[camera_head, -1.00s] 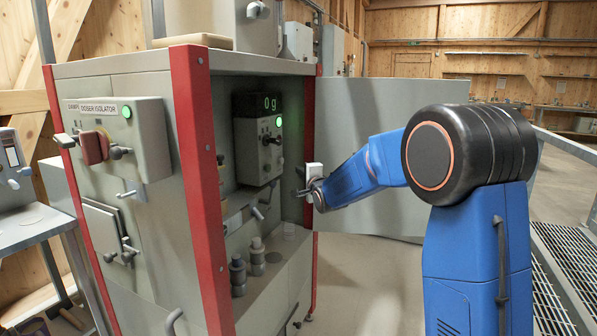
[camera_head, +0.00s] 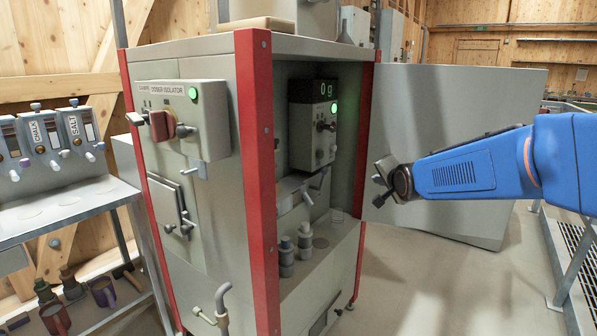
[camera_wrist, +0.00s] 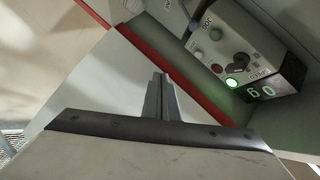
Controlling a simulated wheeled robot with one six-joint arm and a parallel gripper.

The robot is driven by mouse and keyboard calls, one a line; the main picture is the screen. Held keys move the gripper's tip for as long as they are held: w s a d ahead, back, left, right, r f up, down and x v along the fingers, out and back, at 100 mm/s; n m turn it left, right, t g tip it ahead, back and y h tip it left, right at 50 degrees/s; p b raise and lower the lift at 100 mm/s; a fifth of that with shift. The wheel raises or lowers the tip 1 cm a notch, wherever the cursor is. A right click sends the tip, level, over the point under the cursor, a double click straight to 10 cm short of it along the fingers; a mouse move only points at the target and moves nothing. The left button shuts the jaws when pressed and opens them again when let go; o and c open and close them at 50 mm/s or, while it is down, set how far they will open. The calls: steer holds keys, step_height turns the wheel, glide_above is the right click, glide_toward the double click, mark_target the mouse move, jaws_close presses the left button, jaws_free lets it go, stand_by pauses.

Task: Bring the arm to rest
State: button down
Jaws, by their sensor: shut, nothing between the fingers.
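My gripper (camera_head: 381,180) is at the end of my blue arm, in front of the open cabinet door at the right of the cabinet. It is shut and empty. In the wrist view its closed fingers (camera_wrist: 161,98) point toward the cabinet opening, and nothing is between them. The arm reaches in from the right edge of the head view, roughly level. The gripper appears apart from the control box (camera_head: 313,135), which reads "0 g" and has a lit green lamp.
The cabinet (camera_head: 205,232) with red posts (camera_head: 258,180) stands in the middle. Its grey door (camera_head: 470,100) is swung open to the right, behind my arm. A shelf (camera_head: 75,208) with labelled dispensers is at the left. A railing (camera_head: 575,255) stands at the far right.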

steer(key=s+d+f+n+g, duration=0.1)
steer(key=s+f+n+g, duration=0.2)
steer(key=s, duration=1.2)
steer(key=s+d+f+n+g, duration=0.1)
steer(key=s+f+n+g, duration=0.2)
steer(key=s, duration=1.2)
steer(key=s+d+f+n+g+h, duration=0.1)
steer(key=s+f+n+g, duration=0.2)
steer(key=s, duration=1.3)
step_height(320, 180, down, 5)
steer(key=shift+d+f+n, duration=0.2)
steer(key=shift+d+n, duration=0.15)
steer(key=shift+n, duration=0.85)
